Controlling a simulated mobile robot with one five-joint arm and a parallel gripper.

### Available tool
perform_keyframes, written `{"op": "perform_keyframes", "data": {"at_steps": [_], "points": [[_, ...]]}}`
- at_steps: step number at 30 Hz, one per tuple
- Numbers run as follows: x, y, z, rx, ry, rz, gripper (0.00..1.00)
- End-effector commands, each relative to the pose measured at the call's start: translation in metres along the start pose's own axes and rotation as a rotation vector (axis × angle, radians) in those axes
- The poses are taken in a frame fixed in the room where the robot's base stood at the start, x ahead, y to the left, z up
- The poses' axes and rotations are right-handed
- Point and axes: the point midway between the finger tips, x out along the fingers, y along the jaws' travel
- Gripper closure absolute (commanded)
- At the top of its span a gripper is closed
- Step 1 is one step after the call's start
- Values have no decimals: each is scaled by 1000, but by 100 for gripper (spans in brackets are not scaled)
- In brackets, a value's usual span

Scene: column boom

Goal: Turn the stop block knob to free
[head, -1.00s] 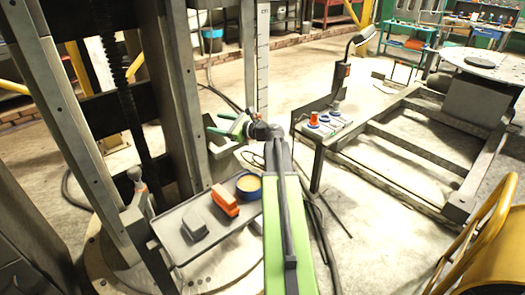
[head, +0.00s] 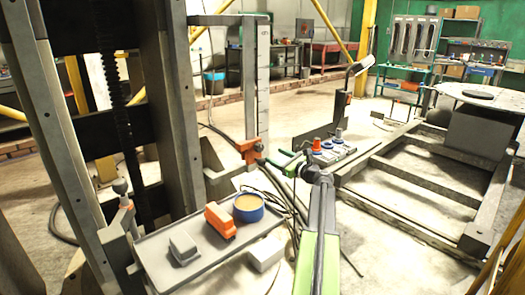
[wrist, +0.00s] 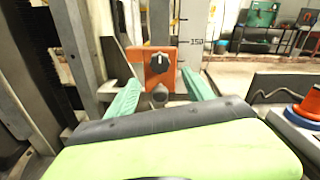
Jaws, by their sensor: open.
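The stop block (head: 250,149) is an orange block at the foot of the pale scale post in the head view. In the wrist view the orange stop block (wrist: 152,82) faces me, upright between my fingers in the picture. Its round black knob (wrist: 158,63) has a light pointer mark pointing about straight up. Any free or lock lettering is too small to read. My gripper (wrist: 159,77) is open, its two green fingers spread left and right of the block in the picture, with nothing between them. In the head view my gripper (head: 284,161) is right of the block, apparently short of it.
The scale post (head: 263,95) rises behind the block. A grey tray (head: 200,262) holds an orange item (head: 220,222), a grey block (head: 184,247) and a blue tub (head: 249,208). Steel frame lies further right.

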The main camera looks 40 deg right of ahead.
Motion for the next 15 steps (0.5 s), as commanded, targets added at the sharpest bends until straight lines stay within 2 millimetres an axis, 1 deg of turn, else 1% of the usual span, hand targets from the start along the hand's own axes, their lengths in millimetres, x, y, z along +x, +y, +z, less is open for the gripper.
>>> {"op": "perform_keyframes", "data": {"at_steps": [1, 6, 10, 12, 15], "points": [[16, -1, 0, 0, -1, 4, 39], [57, -2, -1, 0, 0, 2, 39], [80, -1, 0, 0, 0, 2, 39], [89, -1, 0, 0, 0, 1, 39], [96, 0, 0, 0, 0, 1, 39]]}}
